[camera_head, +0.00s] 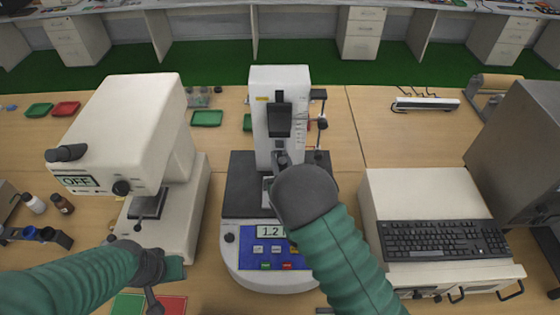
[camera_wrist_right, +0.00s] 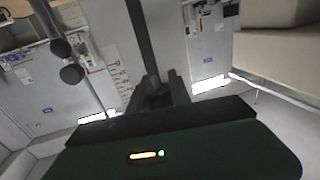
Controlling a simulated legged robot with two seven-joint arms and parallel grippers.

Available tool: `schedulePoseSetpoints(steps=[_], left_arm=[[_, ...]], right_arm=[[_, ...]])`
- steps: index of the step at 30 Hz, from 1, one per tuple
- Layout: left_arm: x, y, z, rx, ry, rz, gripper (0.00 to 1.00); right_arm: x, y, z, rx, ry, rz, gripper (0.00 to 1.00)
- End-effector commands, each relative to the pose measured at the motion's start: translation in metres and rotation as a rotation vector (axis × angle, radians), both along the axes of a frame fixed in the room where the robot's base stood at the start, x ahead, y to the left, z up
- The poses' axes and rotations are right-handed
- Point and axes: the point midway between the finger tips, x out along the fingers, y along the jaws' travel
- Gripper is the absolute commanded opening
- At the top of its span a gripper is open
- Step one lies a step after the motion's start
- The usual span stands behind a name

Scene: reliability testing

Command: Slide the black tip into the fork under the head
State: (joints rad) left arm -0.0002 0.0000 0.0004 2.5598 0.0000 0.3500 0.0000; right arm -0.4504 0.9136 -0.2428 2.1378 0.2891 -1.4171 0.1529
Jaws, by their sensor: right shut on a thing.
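The test machine has a pale upright column (camera_head: 280,77) with a black head (camera_head: 279,120) on its front. My right gripper (camera_head: 280,160) is just below the head, partly hidden by my own wrist. In the right wrist view my right gripper (camera_wrist_right: 160,88) is shut on a long dark bar (camera_wrist_right: 142,35), which I take to be the black tip. The bar runs away from the fingers toward the machine. The fork under the head is hidden in the head view, and I cannot tell whether the tip touches it. My left gripper (camera_head: 152,294) is low at the left, its jaws unclear.
The machine's base has a blue panel (camera_head: 268,248) with a display. Two dark knobs (camera_wrist_right: 60,48) stick out near the column. A white tester (camera_head: 130,130) marked OFF stands left; a white unit with a keyboard (camera_head: 445,240) stands right. Trays lie behind.

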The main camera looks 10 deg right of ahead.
Motion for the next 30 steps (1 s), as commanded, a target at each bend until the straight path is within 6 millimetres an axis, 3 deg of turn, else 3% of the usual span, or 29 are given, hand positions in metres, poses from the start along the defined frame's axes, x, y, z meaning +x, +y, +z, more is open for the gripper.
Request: schedulePoseSetpoints(steps=[30], left_arm=[[0.0, 0.0, -0.007, 0.0, 0.0, 0.0, 0.36]], right_arm=[[0.02, -0.004, 0.0, 0.0, 0.001, 0.0, 0.0]])
